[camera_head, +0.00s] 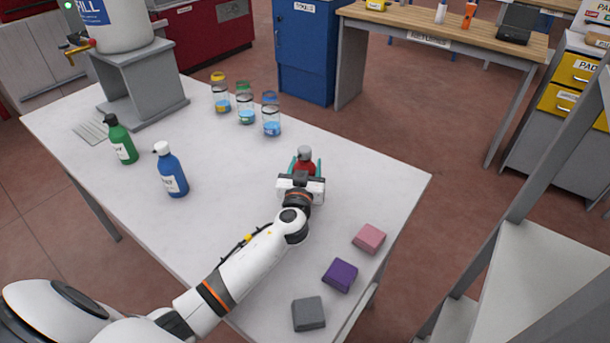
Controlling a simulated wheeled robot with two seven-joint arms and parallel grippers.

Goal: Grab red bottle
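The red bottle (305,168) with a grey cap stands on the right part of the white table. My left gripper (305,171) is at it, with one teal finger on each side of its body. I cannot tell whether the fingers press on the bottle or stand slightly apart from it. The gripper body hides the bottle's lower part. The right gripper is not in view.
On the white table (230,165) stand a green bottle (121,141), a blue bottle (171,172) and three jars (245,104). Pink (369,238), purple (340,275) and grey (309,314) blocks lie near the right edge. A grey stand (140,85) holds a white container.

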